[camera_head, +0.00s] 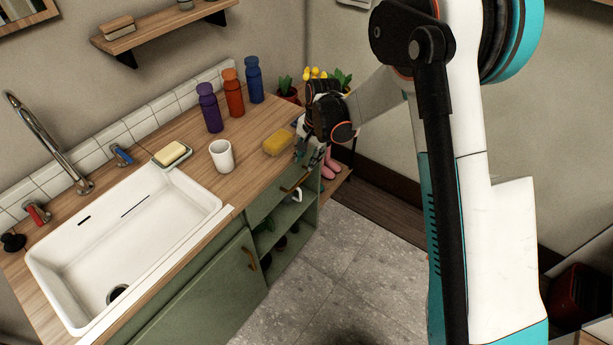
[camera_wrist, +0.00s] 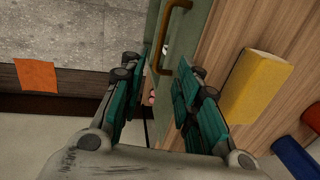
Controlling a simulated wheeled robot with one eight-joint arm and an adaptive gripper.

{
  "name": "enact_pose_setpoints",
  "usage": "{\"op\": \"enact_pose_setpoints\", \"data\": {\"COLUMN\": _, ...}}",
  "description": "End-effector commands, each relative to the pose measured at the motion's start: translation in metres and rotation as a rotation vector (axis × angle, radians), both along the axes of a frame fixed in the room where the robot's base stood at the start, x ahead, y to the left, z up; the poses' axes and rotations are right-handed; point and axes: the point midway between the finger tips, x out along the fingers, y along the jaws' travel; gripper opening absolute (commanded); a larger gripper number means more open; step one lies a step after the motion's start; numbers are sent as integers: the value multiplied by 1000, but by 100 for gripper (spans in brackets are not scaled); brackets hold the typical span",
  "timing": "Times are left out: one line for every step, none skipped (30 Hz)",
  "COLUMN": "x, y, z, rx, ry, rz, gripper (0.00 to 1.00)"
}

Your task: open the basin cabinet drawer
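The green basin cabinet has a drawer front (camera_head: 262,207) just under the wooden counter, with a brass handle (camera_head: 294,184). The drawer looks shut, flush with the cabinet. My gripper (camera_head: 308,153) is at the counter's right end, close to the handle and partly hidden by my wrist. In the wrist view, my gripper (camera_wrist: 155,75) is open, its teal-padded fingers apart. The brass handle (camera_wrist: 163,38) shows at the top, its lower end between the fingertips in the picture. I cannot tell whether they touch it. The drawer front (camera_wrist: 187,42) runs beside it.
A yellow sponge (camera_head: 278,142) lies on the counter near my gripper. A white cup (camera_head: 222,156) and purple, orange and blue bottles (camera_head: 233,93) stand farther left. Below are an open shelf (camera_head: 283,225) and a cabinet door (camera_head: 205,290). The tiled floor (camera_head: 345,265) in front is clear.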

Motion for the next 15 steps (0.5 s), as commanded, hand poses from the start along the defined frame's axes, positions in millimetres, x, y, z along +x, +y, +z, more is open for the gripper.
{"op": "enact_pose_setpoints", "data": {"x": 1, "y": 2, "z": -14, "rx": 0, "ry": 0, "rz": 1, "gripper": 30}}
{"op": "enact_pose_setpoints", "data": {"x": 2, "y": 3, "z": -20, "rx": 0, "ry": 0, "rz": 1, "gripper": 30}}
{"op": "enact_pose_setpoints", "data": {"x": 3, "y": 4, "z": -28, "rx": 1, "ry": -1, "rz": 1, "gripper": 30}}
{"op": "enact_pose_setpoints", "data": {"x": 4, "y": 5, "z": -34, "rx": 1, "ry": -1, "rz": 1, "gripper": 30}}
{"op": "enact_pose_setpoints", "data": {"x": 4, "y": 5, "z": -40, "rx": 1, "ry": -1, "rz": 1, "gripper": 30}}
{"op": "enact_pose_setpoints", "data": {"x": 5, "y": 7, "z": -47, "rx": 1, "ry": -1, "rz": 1, "gripper": 30}}
{"op": "enact_pose_setpoints", "data": {"x": 6, "y": 7, "z": -53, "rx": 1, "ry": -1, "rz": 1, "gripper": 30}}
{"op": "enact_pose_setpoints", "data": {"x": 7, "y": 8, "z": -58, "rx": 1, "ry": -1, "rz": 1, "gripper": 30}}
{"op": "enact_pose_setpoints", "data": {"x": 7, "y": 9, "z": -64, "rx": 1, "ry": -1, "rz": 1, "gripper": 30}}
{"op": "enact_pose_setpoints", "data": {"x": 8, "y": 10, "z": -69, "rx": 1, "ry": -1, "rz": 1, "gripper": 30}}
{"op": "enact_pose_setpoints", "data": {"x": 8, "y": 10, "z": -73, "rx": 1, "ry": -1, "rz": 1, "gripper": 30}}
{"op": "enact_pose_setpoints", "data": {"x": 9, "y": 11, "z": -78, "rx": 2, "ry": -1, "rz": 0, "gripper": 30}}
{"op": "enact_pose_setpoints", "data": {"x": 9, "y": 11, "z": -81, "rx": 2, "ry": -1, "rz": 0, "gripper": 30}}
{"op": "enact_pose_setpoints", "data": {"x": 10, "y": 12, "z": -84, "rx": 1, "ry": -2, "rz": 0, "gripper": 30}}
{"op": "enact_pose_setpoints", "data": {"x": 10, "y": 12, "z": -88, "rx": 1, "ry": -2, "rz": 0, "gripper": 30}}
